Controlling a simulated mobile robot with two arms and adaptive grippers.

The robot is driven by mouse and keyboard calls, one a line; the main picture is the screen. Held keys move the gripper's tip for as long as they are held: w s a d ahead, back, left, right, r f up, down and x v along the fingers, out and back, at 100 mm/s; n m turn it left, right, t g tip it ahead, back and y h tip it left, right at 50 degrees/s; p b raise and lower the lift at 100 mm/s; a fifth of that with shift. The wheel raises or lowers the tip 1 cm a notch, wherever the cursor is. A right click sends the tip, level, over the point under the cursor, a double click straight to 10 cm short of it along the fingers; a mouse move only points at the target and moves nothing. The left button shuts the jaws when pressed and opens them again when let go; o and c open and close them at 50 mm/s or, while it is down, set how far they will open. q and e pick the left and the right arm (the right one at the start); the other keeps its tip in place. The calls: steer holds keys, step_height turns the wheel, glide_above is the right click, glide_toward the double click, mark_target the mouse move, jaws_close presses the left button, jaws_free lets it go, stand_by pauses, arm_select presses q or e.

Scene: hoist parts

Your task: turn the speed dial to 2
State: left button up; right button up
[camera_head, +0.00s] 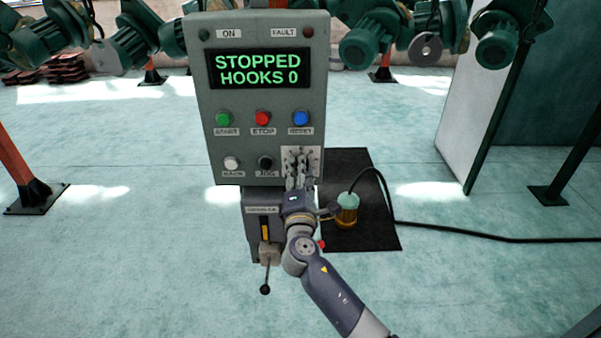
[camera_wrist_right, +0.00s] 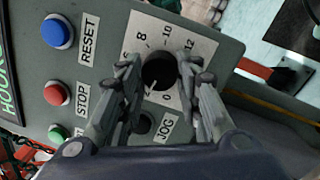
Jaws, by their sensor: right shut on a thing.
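The speed dial (camera_wrist_right: 160,70) is a round black knob on a white scale plate (camera_head: 312,152) at the lower right of the grey control panel (camera_head: 212,130). In the right wrist view, 0, 6, 8, 10 and 12 can be read around it. In the head view the fingers hide the knob. My left gripper is not in view.
The display (camera_head: 259,68) reads STOPPED, HOOKS 0. START (camera_head: 223,118), STOP (camera_head: 262,118) and RESET (camera_head: 301,118) buttons sit above; the black JOG button (camera_head: 265,163) is close left of the dial. A lever (camera_head: 265,289) and an amber lamp (camera_head: 347,213) are below.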

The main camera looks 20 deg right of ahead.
steer(key=o, duration=1)
steer(key=shift+d+r, duration=0.1)
steer(key=shift+r, duration=0.05)
steer(key=shift+c, duration=0.2)
steer(key=shift+o, duration=0.6)
steer(key=shift+w, duration=0.1)
steer(key=v, duration=1.2)
steer(key=shift+f, duration=0.25)
